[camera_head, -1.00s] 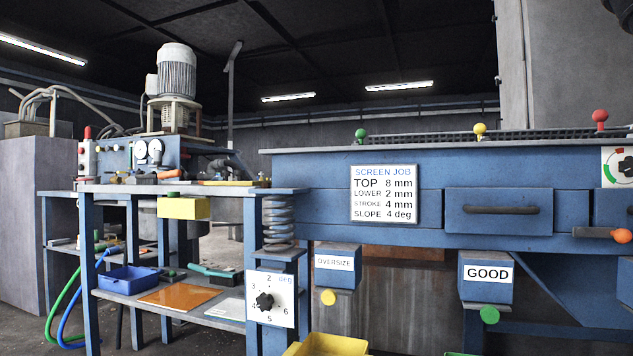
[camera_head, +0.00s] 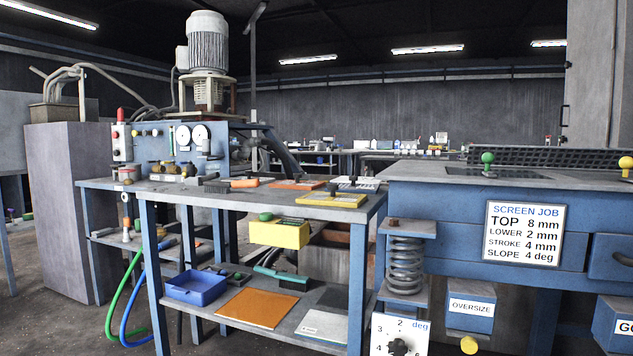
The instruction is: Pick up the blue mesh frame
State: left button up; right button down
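I cannot make out a blue mesh frame for certain. Flat frame-like pieces lie on the top of the blue-legged workbench (camera_head: 160,187): a yellow one (camera_head: 333,205) near its right end, an orange one (camera_head: 297,184) behind it, and a dark and white one beside them. A shallow blue bin (camera_head: 197,288) sits on the lower shelf, with an orange sheet (camera_head: 257,308) to its right. Neither of my grippers is in view.
The big blue screen machine (camera_head: 440,206) with the SCREEN JOB sign (camera_head: 522,232) stands at the right. A motor (camera_head: 208,45) rises behind the bench. Hoses (camera_head: 126,300) hang at its left. Bare floor (camera_head: 70,320) shows at lower left.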

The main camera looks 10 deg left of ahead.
aim_at(353, 187)
jog(key=i+j+z, duration=0.15)
jog(key=j+z, duration=0.15)
jog(key=i+j+z, duration=0.25)
jog(key=j+z, duration=0.3)
jog(key=j, duration=0.15)
jog(key=j+z, duration=0.25)
jog(key=j, duration=0.15)
